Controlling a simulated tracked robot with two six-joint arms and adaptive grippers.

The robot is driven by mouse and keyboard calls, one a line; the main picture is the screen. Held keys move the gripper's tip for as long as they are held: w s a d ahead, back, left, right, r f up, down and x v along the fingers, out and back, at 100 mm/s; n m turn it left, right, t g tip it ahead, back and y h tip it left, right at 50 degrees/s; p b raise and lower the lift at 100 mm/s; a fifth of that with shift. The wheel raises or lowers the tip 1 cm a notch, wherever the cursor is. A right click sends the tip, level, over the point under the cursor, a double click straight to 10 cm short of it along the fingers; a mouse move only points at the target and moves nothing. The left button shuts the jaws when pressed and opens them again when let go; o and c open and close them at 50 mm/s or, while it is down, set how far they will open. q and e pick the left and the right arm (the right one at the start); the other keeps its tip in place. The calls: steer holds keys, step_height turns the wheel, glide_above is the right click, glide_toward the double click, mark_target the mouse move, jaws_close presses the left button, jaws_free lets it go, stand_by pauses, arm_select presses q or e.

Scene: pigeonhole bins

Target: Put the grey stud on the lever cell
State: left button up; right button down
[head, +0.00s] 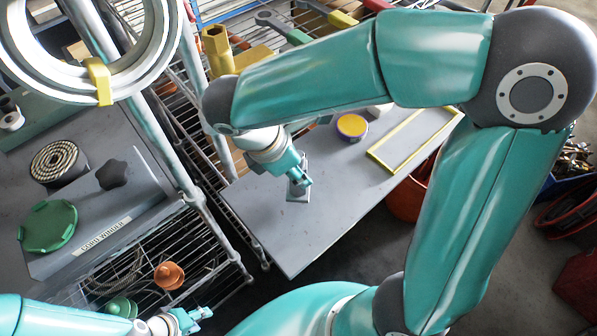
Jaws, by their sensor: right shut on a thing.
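My right gripper (301,182) is over the grey table board, pointing down, and is shut on a small grey piece that appears to be the grey stud (298,196). The stud is mostly hidden by the fingers, and I cannot tell whether it touches the board. I cannot pick out the lever cell in this view. My right arm covers much of the upper right and may hide parts of the scene.
The grey board (330,215) carries a yellow-topped round tub (352,126) and an empty yellow-edged frame (372,160). A cord winder panel (145,203) with a green disc (48,226) lies left. Wire racks and metal posts stand between. The board's near part is clear.

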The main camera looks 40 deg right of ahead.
steer(key=shift+f, duration=0.8)
steer(key=shift+f, duration=0.2)
steer(key=c, duration=0.8)
jaws_free()
steer(key=shift+r, duration=0.2)
steer(key=shift+w+a+r, duration=0.1)
steer(key=shift+a+r, duration=0.1)
steer(key=shift+r, duration=0.3)
steer(key=w+a+b, duration=0.1)
steer(key=w+a, duration=0.1)
steer(key=a, duration=1)
